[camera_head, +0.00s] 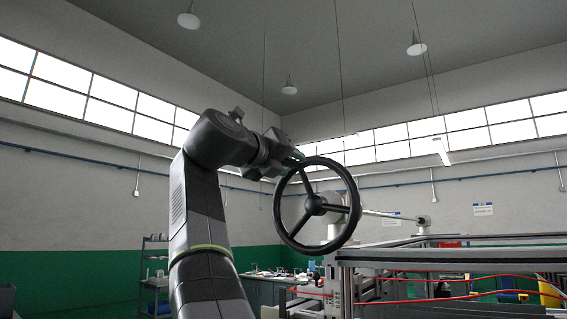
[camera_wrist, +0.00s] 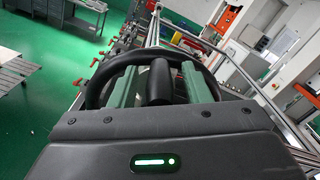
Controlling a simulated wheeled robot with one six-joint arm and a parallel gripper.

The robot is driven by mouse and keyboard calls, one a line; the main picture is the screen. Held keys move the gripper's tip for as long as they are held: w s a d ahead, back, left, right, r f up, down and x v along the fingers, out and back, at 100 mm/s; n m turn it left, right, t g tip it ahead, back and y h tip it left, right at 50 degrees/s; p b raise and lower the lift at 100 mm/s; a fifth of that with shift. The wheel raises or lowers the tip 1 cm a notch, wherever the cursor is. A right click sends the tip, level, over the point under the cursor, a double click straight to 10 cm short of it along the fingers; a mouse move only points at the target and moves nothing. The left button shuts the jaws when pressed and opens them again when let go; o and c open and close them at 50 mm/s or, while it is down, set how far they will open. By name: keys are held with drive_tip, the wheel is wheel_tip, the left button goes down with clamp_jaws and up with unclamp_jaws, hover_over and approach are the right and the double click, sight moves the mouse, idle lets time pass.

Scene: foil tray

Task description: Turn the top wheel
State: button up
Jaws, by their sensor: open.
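The top wheel (camera_head: 315,204) is a black spoked handwheel with a thick round rim and a central hub, standing upright in the middle of the head view. My gripper (camera_head: 296,158) is at the upper left of its rim; its fingertips are hard to make out there. In the wrist view, the two green fingers of my gripper (camera_wrist: 158,76) are open. The wheel's dark rim (camera_wrist: 150,57) curves behind and around them. A dark round bar (camera_wrist: 160,85) shows between the fingers; I cannot tell whether it is a spoke or handle, or whether the fingers touch it.
A metal frame with rails and red cables (camera_head: 440,266) stands right of and below the wheel. A rod (camera_head: 385,214) runs right from behind the wheel. A shelf (camera_head: 154,265) and a workbench (camera_head: 262,289) stand farther back. Green floor (camera_wrist: 60,95) is open at left in the wrist view.

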drive_tip(key=v, duration=1.3)
drive_tip(key=shift+s+a+b, duration=0.25)
drive_tip(key=shift+s+b, duration=0.1)
drive_tip(key=shift+b, duration=0.05)
